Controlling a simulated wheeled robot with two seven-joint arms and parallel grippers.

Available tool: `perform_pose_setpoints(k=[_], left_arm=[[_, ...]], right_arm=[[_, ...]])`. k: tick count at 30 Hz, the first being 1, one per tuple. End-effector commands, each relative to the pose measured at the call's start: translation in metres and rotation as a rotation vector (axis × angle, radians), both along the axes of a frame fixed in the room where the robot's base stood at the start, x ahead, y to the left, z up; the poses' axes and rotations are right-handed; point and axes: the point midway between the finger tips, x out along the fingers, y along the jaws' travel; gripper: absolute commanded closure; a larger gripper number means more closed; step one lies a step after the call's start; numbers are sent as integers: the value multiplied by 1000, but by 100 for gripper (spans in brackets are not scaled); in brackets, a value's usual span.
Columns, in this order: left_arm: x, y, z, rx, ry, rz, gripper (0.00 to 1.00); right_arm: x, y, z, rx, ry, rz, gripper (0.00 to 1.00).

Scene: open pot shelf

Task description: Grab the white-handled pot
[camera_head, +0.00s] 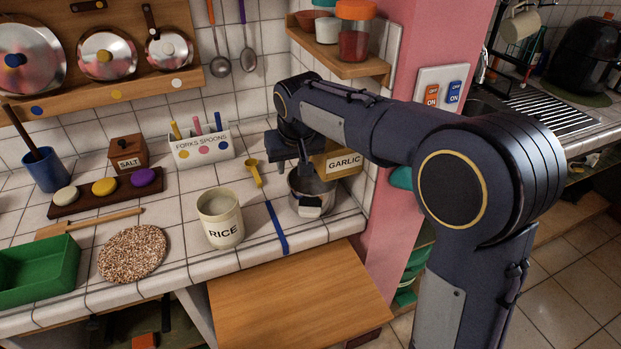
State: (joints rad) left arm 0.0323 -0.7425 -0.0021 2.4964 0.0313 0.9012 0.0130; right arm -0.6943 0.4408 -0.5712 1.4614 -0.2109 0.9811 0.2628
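A small metal pot (311,187) stands on the tiled counter near its right end. A white piece that looks like its handle (310,211) sticks out toward the front. My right gripper (293,169) is over the pot's back left rim, pointing down. Its fingers are dark and small, and I cannot tell whether they touch the pot or how far apart they are. My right arm comes in from the right and hides part of the counter behind the pot. My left gripper is not in view.
A blue strip (277,228) and a RICE jar (220,219) lie left of the pot. A GARLIC box (343,163) is close behind it. A yellow scoop (256,174) is at the back left. A pink pillar (385,215) stands to the right. A wooden board (300,300) is below in front.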

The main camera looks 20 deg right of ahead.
Motion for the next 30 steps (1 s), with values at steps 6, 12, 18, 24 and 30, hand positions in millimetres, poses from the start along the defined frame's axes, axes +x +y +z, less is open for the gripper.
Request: perform_pose_setpoints(k=[6,12,18,24,30], left_arm=[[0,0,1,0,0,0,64],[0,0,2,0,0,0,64],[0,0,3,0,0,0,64],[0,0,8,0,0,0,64],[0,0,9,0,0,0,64]], right_arm=[[11,0,-25,-10,2,-1,67],[24,0,-54,-8,-1,0,67],[29,-1,-67,-7,-1,0,67],[37,-3,-95,-8,2,0,67],[45,-3,-111,-6,-2,1,67]])
